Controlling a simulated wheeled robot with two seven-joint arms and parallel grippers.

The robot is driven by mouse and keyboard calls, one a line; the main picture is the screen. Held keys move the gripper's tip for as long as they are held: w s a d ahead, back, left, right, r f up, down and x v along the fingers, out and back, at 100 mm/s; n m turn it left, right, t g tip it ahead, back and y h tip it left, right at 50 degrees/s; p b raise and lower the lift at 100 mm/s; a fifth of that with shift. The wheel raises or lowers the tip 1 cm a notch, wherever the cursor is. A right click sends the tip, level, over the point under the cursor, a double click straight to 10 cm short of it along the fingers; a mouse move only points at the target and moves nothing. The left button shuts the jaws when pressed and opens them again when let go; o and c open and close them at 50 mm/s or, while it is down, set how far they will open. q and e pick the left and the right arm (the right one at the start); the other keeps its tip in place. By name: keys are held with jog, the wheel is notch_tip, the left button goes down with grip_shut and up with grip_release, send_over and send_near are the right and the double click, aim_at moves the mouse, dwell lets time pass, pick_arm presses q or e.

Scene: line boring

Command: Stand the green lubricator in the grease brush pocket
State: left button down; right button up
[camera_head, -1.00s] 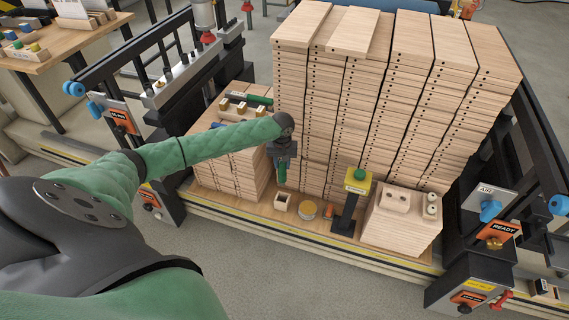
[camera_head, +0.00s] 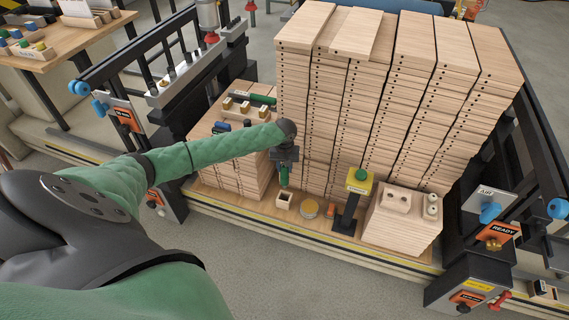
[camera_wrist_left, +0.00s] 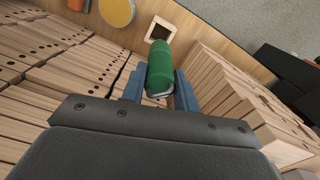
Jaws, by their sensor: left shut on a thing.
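My left gripper (camera_head: 284,163) is shut on the green lubricator (camera_head: 284,177), which hangs below the fingers. In the left wrist view the lubricator (camera_wrist_left: 160,70) sits between the two blue fingers (camera_wrist_left: 156,88). The grease brush pocket appears to be the small square wooden box (camera_head: 284,200) on the bench ledge, with a dark open top. It also shows in the left wrist view (camera_wrist_left: 160,29), just beyond the lubricator's far end. The lubricator is above the pocket and apart from it in the head view. My right gripper is not in view.
A round yellow-topped tin (camera_head: 309,208) stands right of the pocket, then an orange item (camera_head: 331,211) and a black post with a green button (camera_head: 360,175). Tall board stacks (camera_head: 400,90) rise behind. A lower stack (camera_head: 225,160) stands at left, with another green cylinder (camera_head: 262,99) on top.

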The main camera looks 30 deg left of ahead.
aim_at(285, 174)
pick_arm(q)
jog(key=shift+f, duration=1.85)
jog(key=shift+f+p, duration=0.3)
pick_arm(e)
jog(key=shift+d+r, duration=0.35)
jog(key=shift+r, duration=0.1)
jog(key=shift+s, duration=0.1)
pick_arm(q)
jog(key=shift+p, duration=0.45)
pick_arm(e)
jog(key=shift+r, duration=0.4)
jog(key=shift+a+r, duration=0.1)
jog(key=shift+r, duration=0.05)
